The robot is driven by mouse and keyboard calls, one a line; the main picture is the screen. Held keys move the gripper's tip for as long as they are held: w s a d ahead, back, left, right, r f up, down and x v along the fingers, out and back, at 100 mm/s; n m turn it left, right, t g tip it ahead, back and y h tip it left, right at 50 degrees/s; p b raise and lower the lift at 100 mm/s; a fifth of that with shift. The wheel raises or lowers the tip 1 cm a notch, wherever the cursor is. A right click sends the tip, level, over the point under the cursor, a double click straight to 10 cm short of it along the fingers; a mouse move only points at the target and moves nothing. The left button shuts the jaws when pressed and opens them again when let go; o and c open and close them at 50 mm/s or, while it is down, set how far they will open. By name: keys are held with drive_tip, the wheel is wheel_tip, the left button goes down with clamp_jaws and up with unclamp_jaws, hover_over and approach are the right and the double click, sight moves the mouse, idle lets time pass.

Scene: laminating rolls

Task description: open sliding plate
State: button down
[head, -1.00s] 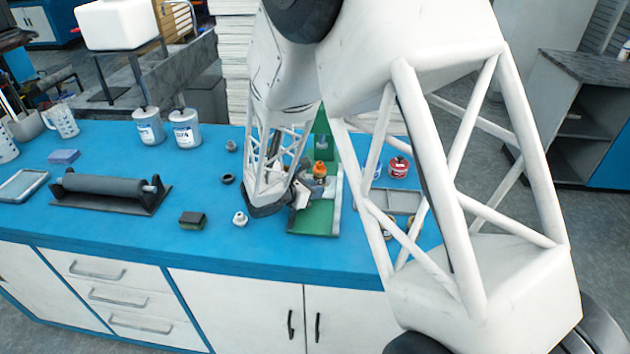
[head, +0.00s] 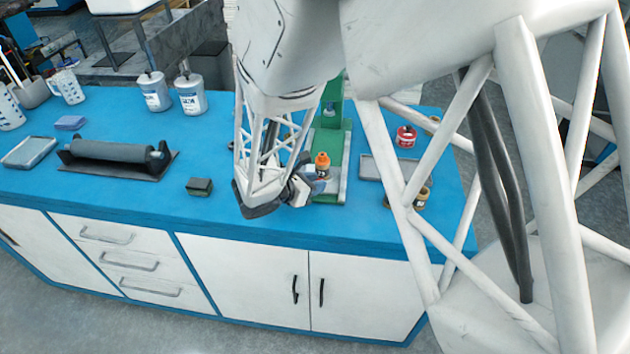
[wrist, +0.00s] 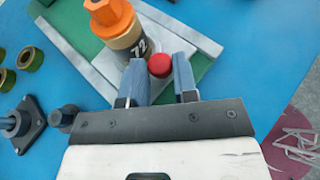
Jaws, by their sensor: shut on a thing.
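The green fixture (head: 331,136) stands on the blue bench with pale rails along its sides. A light grey sliding plate (wrist: 108,66) shows between the rails in the wrist view, near the fixture's front end. In the head view my gripper (head: 312,187) is at the fixture's front end, partly hidden by my wrist.
A black roller on a stand (head: 112,151) and a dark block (head: 200,186) lie to the left. White tins (head: 190,95) stand behind. A red-labelled jar (head: 406,137) and a grey tray (head: 377,167) are at right. A dark flanged part (wrist: 22,124) is near my gripper's left.

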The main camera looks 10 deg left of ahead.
drive_tip(key=shift+s+d+f, duration=0.1)
drive_tip(key=shift+s, duration=0.1)
drive_tip(key=c, duration=1.2)
unclamp_jaws()
drive_tip(key=shift+v, duration=3.85)
